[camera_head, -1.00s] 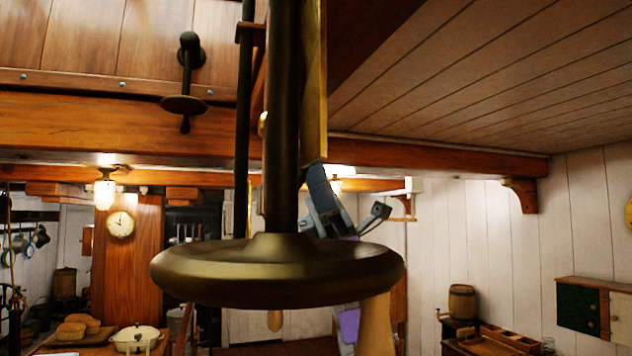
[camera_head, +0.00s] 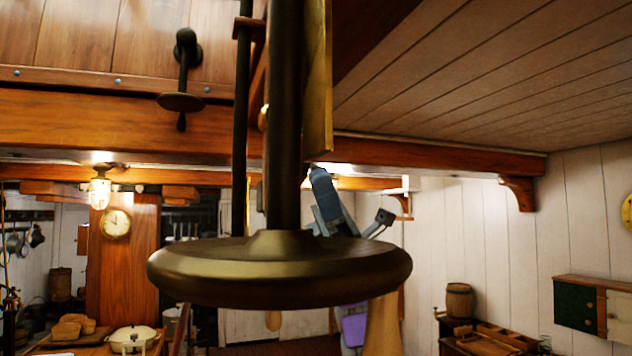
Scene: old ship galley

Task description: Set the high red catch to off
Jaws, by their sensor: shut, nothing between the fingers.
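I cannot make out a red catch in this view. A large dark brass disc (camera_head: 280,272) hanging on a thick dark post (camera_head: 284,120) fills the middle foreground and hides much of what lies behind. My gripper (camera_head: 320,178) shows as a narrow blue-grey shape rising behind the disc, just right of the post. It is shut, with nothing seen in it. Its tip is just below the lower end of an upright brass plate (camera_head: 318,80); I cannot tell whether they touch. The disc hides part of my arm.
A thinner dark rod (camera_head: 242,130) runs beside the post. A dark fitting (camera_head: 182,80) is mounted on the wood at upper left. A wooden beam (camera_head: 440,158) crosses under the ceiling. A lamp (camera_head: 100,190) and clock (camera_head: 115,223) are at left, a cabinet (camera_head: 580,308) at right.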

